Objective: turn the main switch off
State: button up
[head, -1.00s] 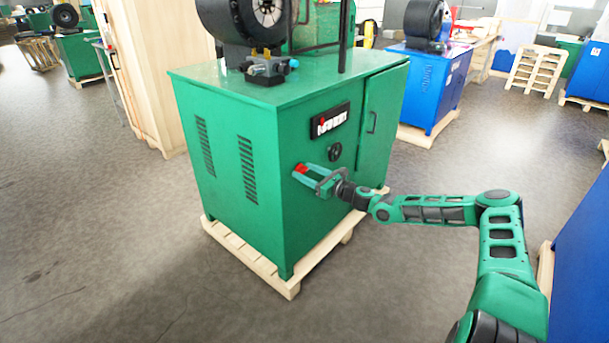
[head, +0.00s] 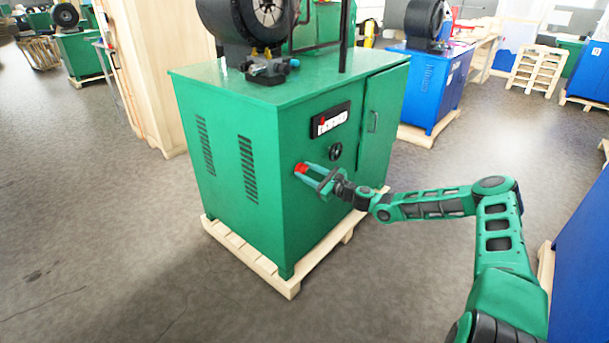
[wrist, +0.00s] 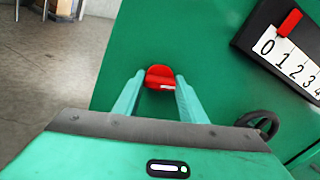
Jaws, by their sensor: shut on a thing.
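The main switch is a red knob (wrist: 160,77) on the green front panel of the crimper cabinet (head: 240,225). In the wrist view it sits between the tips of my two fingers, and a small white mark shows on its lower right part. My gripper (head: 304,172) is shut on the knob, one finger on each side; it also shows in the wrist view (wrist: 160,84). In the wrist view the hand is tilted relative to the panel. The fingers partly hide the knob in the head view.
A black numbered scale with a red pointer (wrist: 289,22) is up and right of the knob. A black handwheel (head: 335,151) is close to the right of my gripper. The cabinet stands on a wooden pallet (head: 292,286). A blue machine (head: 425,90) stands behind.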

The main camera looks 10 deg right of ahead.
jog(key=n, duration=0.7)
jog(key=shift+s+a+f, duration=0.15)
jog(key=shift+a+f, duration=0.05)
jog(key=shift+s+f+n, duration=0.1)
jog(key=shift+n, duration=1.65)
jog(key=shift+f+n, duration=0.1)
jog(key=shift+n, duration=1.65)
jog(key=shift+a, duration=0.1)
jog(key=o, duration=1.1)
jog(key=shift+c, duration=0.2)
jog(key=shift+r, duration=0.1)
jog(key=shift+d, duration=0.2)
